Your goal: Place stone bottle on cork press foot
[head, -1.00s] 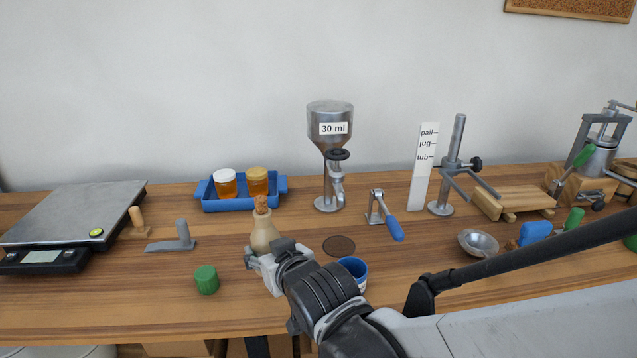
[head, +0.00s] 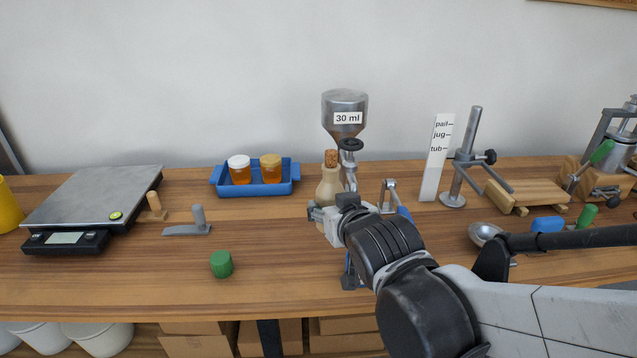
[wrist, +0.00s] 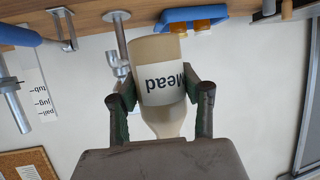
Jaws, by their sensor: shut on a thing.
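The stone bottle (head: 328,188) is beige with a cork (head: 331,158) in its neck. My gripper (head: 328,214) is shut around its body and holds it upright in front of the filler. In the wrist view, which is upside down, my gripper (wrist: 162,88) has a finger on each side of the bottle (wrist: 155,50), whose label reads "Mead". A metal lever bracket (head: 389,190) with a blue handle, possibly the cork press, stands just right of the bottle, partly behind my arm. The foot cannot be made out; my arm hides that part of the table.
The 30 ml steel filler (head: 345,112) stands close behind the bottle. A blue tray (head: 254,188) with two honey jars is at left. A scale (head: 95,200), grey bracket (head: 190,224) and green cap (head: 221,264) lie further left. A marked board (head: 437,158) and post stand (head: 470,150) are at right.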

